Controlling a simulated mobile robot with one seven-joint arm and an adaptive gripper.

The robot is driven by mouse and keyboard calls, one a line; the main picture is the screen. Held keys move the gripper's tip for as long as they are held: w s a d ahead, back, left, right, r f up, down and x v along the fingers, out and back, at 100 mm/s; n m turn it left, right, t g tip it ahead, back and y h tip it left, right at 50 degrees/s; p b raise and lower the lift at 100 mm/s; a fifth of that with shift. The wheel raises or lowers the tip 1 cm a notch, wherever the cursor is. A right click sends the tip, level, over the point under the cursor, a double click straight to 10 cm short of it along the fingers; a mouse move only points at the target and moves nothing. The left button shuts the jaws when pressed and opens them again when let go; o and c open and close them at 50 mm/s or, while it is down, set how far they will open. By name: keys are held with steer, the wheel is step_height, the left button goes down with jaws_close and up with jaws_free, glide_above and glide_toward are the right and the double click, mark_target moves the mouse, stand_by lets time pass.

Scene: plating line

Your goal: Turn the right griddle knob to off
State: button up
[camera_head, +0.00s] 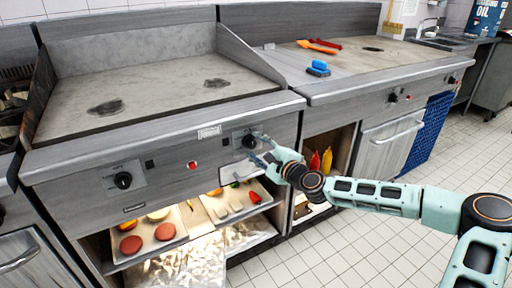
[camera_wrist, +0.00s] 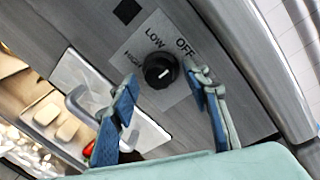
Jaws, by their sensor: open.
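The right griddle knob (camera_head: 249,141) is a round black dial on the griddle's front panel. In the wrist view the knob (camera_wrist: 159,70) sits on a plate lettered HIGH, LOW and OFF, with OFF at the right. A short pale mark shows on its face; its exact setting is hard to read. My gripper (camera_head: 257,148) is open in front of the knob. In the wrist view my gripper (camera_wrist: 161,78) has one blue-padded finger on each side of the knob, with visible gaps and no clear contact.
The left griddle knob (camera_head: 123,180) is on the same panel, with a red light (camera_head: 193,165) between the knobs. A shelf below holds trays of food (camera_head: 150,240). A grey handle-like bar (camera_wrist: 85,110) lies left of my fingers. Red and yellow bottles (camera_head: 320,160) stand right.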

steer(key=v, duration=1.2)
